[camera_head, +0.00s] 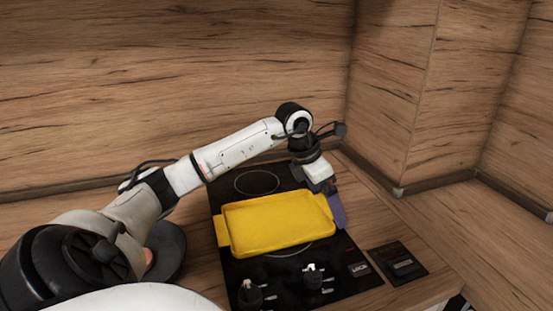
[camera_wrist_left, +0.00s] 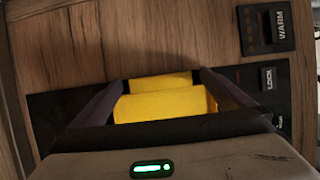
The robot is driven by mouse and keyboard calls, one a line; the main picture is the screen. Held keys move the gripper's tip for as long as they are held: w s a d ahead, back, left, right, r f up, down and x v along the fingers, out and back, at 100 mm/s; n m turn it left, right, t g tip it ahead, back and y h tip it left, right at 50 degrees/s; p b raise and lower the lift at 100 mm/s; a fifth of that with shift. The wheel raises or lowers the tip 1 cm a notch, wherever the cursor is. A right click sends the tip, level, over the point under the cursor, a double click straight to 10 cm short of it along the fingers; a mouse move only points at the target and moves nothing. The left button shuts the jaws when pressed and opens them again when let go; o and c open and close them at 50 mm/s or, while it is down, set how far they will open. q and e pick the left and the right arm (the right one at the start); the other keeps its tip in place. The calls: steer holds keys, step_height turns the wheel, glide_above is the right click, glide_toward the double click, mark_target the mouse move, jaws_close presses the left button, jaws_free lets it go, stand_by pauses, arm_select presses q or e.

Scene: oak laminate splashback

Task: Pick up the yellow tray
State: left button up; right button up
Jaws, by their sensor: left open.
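The yellow tray (camera_head: 274,223) lies flat on the black cooktop, a shallow rectangle with a handle tab at its left and right ends. My left gripper (camera_head: 338,212) points down at the tray's right end. In the left wrist view the yellow tray (camera_wrist_left: 160,104) shows between the two dark fingers of my left gripper (camera_wrist_left: 165,88), which are apart. I cannot tell whether the fingers touch the tray. The tray's right end is partly hidden by the gripper in the head view. My right gripper is in neither view.
The black cooktop (camera_head: 237,272) has knobs (camera_head: 314,277) along its front edge and a LOCK label. A small black WARM panel (camera_head: 398,263) is set in the wooden counter (camera_head: 372,222) to the right. Wooden walls (camera_head: 170,80) close the back and right.

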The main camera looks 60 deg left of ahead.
arm_select(q)
steer(key=shift+f, duration=0.1)
steer(key=shift+c, duration=0.3)
steer(key=c, duration=1.4)
